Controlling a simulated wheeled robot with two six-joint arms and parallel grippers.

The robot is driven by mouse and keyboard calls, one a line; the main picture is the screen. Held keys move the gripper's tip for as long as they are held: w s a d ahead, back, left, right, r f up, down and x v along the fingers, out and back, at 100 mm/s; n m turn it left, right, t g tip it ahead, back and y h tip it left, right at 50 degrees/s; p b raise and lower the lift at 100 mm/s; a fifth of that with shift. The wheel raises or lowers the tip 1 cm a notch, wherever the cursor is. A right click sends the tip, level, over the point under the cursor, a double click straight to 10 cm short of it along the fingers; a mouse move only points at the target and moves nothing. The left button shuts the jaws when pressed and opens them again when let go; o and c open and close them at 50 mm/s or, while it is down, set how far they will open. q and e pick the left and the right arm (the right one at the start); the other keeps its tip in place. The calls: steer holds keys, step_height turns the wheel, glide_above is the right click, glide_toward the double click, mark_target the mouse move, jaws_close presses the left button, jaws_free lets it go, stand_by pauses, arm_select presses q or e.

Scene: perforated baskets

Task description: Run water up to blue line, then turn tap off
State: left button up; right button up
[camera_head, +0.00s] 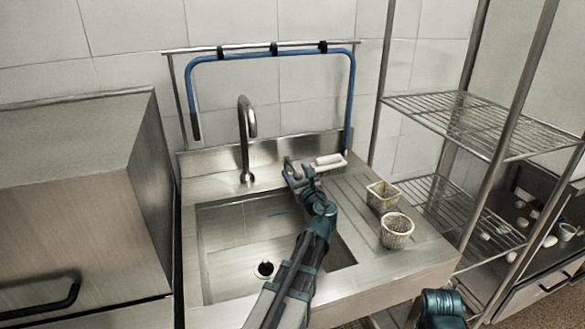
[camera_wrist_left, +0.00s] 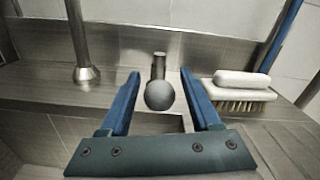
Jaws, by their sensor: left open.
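A metal sink basin (camera_head: 215,225) has a short blue line (camera_head: 277,214) on its back wall and a dark drain (camera_head: 264,268) in its floor. I see no water in it or running from the curved metal tap (camera_head: 244,135). The tap's base also shows in the left wrist view (camera_wrist_left: 86,73). My left gripper (camera_head: 297,173) is open behind the basin's right part. In the left wrist view its fingers (camera_wrist_left: 160,82) stand either side of a round knob on a stem (camera_wrist_left: 160,96); contact is unclear. A teal part of my right arm (camera_head: 440,308) shows at the bottom edge; its fingers cannot be made out.
A white-backed brush (camera_wrist_left: 240,90) lies on the ledge right of the knob. Two small perforated baskets (camera_head: 382,196) (camera_head: 397,231) stand on the drainboard. A blue hose (camera_head: 270,55) hangs from a rail. A wire rack (camera_head: 480,125) stands right, a steel cabinet (camera_head: 80,200) left.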

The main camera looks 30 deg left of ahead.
mark_target(293, 167)
arm_select(q)
steer(key=shift+x, duration=1.8)
steer(key=shift+s, duration=0.1)
jaws_close()
